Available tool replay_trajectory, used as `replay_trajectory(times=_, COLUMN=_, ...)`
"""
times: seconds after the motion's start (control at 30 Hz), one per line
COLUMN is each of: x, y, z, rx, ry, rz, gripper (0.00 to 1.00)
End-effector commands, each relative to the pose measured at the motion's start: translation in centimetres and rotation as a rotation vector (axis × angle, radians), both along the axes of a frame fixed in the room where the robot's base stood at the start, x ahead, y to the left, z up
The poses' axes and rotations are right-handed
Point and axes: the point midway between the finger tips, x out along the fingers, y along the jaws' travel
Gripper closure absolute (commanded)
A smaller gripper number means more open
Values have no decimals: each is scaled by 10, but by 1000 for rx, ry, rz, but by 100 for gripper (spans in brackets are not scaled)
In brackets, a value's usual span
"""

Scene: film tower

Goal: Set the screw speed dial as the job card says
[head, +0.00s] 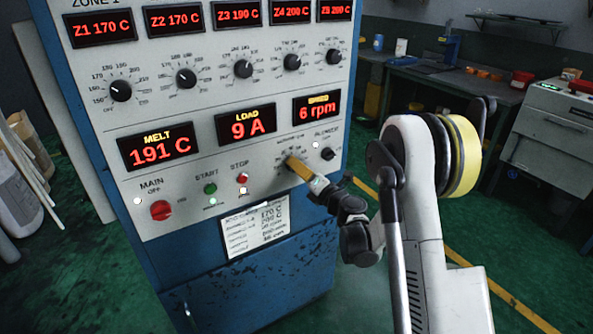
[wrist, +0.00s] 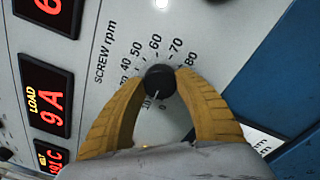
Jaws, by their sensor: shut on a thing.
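The black screw speed dial (wrist: 160,82) sits on the panel in the wrist view, its scale running from 0 to 80 rpm. Its white pointer faces the low end, near 0 to 10. My gripper (wrist: 162,78) has its two yellow fingers closed on either side of the dial; in the head view my gripper (head: 293,160) reaches the panel and hides most of the dial. The speed display (head: 317,107) reads 6 rpm. The job card (head: 254,232) is below on the cabinet, partly legible with 170 C and 200 C; its lower lines are too small to read surely.
Close around the dial are the blower switch (head: 328,154), the red stop button (head: 242,178) and the green start button (head: 210,189). The red main switch (head: 161,210) is lower left. Zone dials (head: 243,69) line the panel above. A workbench (head: 450,80) stands behind, right.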

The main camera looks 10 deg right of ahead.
Motion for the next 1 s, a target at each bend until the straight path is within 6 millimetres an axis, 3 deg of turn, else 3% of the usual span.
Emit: replay_trajectory(times=1.0, x=1, y=0, z=-1, rx=864, ry=280, rz=0, gripper=92)
